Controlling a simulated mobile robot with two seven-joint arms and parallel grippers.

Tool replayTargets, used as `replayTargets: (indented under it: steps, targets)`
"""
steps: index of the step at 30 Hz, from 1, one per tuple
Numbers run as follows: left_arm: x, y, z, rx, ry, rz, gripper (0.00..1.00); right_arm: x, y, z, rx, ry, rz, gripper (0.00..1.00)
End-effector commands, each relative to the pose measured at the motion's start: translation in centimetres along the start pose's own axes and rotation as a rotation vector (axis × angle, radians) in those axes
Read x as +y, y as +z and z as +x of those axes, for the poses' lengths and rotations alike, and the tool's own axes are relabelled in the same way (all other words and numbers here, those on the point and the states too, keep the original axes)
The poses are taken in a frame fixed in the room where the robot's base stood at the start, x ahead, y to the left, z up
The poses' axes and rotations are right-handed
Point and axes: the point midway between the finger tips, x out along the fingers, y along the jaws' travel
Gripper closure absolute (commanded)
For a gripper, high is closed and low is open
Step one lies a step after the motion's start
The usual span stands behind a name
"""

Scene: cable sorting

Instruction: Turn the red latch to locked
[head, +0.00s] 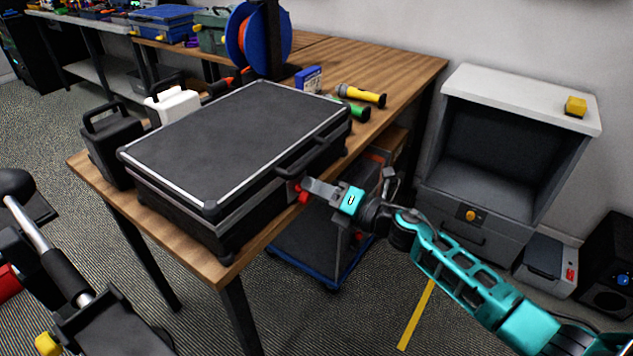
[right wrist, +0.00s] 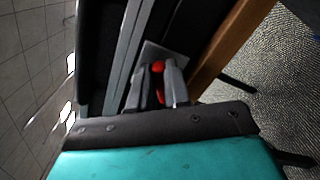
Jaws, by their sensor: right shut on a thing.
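A black hard case (head: 230,135) with silver edging lies closed on the wooden table. The red latch (head: 301,191) is on the case's front side, near the right end of the table's front edge. My right gripper (head: 306,188) reaches in from the right and is shut on the red latch. The right wrist view shows the red latch (right wrist: 158,68) between the two grey fingers (right wrist: 160,80), which partly cover it. I cannot tell the latch's exact angle. My left gripper is not visible in the head view.
The wooden table (head: 400,70) also holds a yellow flashlight (head: 361,95), a blue box (head: 308,79), a cable reel (head: 258,40) and a black case (head: 112,145) at the left. A grey cabinet (head: 505,150) stands at right. A blue cart (head: 310,262) is below the table.

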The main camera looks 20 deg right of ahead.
Motion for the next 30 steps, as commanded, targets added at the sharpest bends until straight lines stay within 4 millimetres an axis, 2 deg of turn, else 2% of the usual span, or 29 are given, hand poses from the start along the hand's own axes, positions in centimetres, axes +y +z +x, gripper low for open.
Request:
replayTargets:
  steps: [15,30]
  targets:
    - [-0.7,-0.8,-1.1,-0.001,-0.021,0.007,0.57,-0.4,-0.1,0.0,0.001,-0.001,0.440,1.00]
    - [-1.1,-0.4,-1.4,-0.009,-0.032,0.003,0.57,-0.8,-0.2,0.0,0.000,-0.001,0.606,1.00]
